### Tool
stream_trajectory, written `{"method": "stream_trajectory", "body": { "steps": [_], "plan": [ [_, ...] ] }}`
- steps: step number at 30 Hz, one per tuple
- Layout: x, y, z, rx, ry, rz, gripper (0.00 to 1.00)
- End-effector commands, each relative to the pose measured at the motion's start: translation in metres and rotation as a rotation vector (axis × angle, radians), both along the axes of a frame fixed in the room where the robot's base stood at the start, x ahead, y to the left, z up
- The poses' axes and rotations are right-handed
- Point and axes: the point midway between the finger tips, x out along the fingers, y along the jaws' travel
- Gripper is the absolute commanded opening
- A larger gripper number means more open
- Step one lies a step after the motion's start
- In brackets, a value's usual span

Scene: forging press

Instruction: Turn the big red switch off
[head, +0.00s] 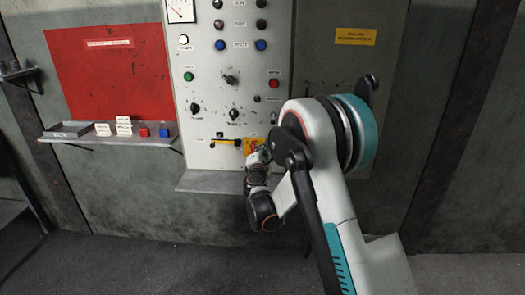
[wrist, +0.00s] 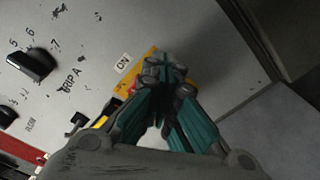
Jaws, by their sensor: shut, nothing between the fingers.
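The big red switch sits on a yellow plate (head: 248,144) low on the grey control panel, right of centre. In the head view my arm and gripper cover most of the switch, and its position cannot be read. In the wrist view the yellow plate (wrist: 129,82) shows beside an "ON" label (wrist: 122,65), with a little red-orange at its right. My gripper (wrist: 168,70) is shut and empty, its fingertips in front of the plate and hiding the switch. I cannot tell whether they touch it. In the head view my gripper (head: 258,156) is at the plate.
The control panel (head: 215,100) carries several knobs, buttons and lamps above the switch. A yellow-and-black handle (head: 226,142) sits just left of the plate. A panel ledge (head: 205,182) juts out below. A shelf (head: 95,140) with small blocks is at the left.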

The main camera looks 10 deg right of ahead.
Motion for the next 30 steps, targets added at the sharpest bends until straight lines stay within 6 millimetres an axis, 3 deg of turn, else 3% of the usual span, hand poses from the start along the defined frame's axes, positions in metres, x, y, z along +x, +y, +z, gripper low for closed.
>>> {"method": "stream_trajectory", "body": {
  "steps": [30],
  "plan": [
    [0.0032,0.0108,0.0007,0.0,0.0,0.004,0.0]
  ]
}}
